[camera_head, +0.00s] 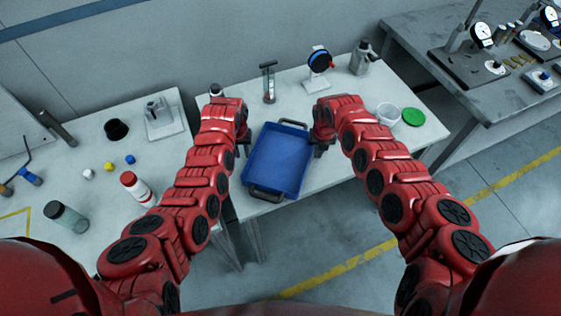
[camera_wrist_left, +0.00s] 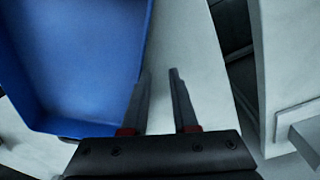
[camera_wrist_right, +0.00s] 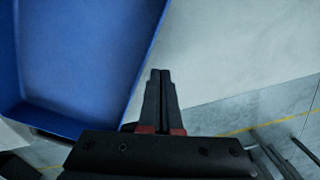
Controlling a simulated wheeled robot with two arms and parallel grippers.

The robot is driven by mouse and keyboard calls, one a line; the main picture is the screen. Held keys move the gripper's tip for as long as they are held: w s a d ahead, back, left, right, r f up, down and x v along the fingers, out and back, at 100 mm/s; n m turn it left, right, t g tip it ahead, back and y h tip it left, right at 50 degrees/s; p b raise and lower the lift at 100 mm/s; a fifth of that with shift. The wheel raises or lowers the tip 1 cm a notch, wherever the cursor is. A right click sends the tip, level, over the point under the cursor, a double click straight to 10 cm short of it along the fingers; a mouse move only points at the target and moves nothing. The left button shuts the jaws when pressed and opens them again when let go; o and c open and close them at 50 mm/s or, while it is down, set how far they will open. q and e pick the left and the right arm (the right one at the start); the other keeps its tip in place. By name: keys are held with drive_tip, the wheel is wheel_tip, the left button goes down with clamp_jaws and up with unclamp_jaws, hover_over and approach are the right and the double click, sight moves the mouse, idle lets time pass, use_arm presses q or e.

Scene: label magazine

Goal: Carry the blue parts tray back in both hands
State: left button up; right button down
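The blue parts tray (camera_head: 279,160) is empty and stands on a white table between my two hands. It has a dark handle at its far end (camera_head: 293,123) and another at its near end (camera_head: 265,194). My left gripper (camera_wrist_left: 160,72) is open beside the tray's left side in the head view. One finger overlaps the tray's edge in the left wrist view; I cannot tell whether it touches. My right gripper (camera_wrist_right: 160,72) is beside the tray's right side, its fingers together with nothing seen between them. The head view shows both hands mostly from above, fingertips largely hidden.
Behind the tray stand a dark stand (camera_head: 269,82), a dial gauge (camera_head: 319,66) and a grey bottle (camera_head: 362,57). A white cup (camera_head: 387,115) and green lid (camera_head: 413,117) are at the right. The left table (camera_head: 100,185) holds bottles and small caps. Floor is open at the right.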

use_arm(q)
drive_tip(key=shift+a, duration=0.1)
use_arm(e)
drive_tip(key=shift+d, duration=0.15)
use_arm(q)
drive_tip(key=shift+a, duration=0.1)
use_arm(e)
drive_tip(key=c, duration=1.2)
unclamp_jaws()
drive_tip(key=shift+d, duration=0.1)
drive_tip(key=shift+o, duration=0.2)
drive_tip(key=shift+w+d+r, duration=0.1)
drive_tip(key=shift+r, duration=0.35)
use_arm(q)
wheel_tip(320, 180, up, 12)
drive_tip(key=shift+s, duration=0.4)
use_arm(e)
wheel_tip(320, 180, up, 11)
drive_tip(key=s, duration=0.1)
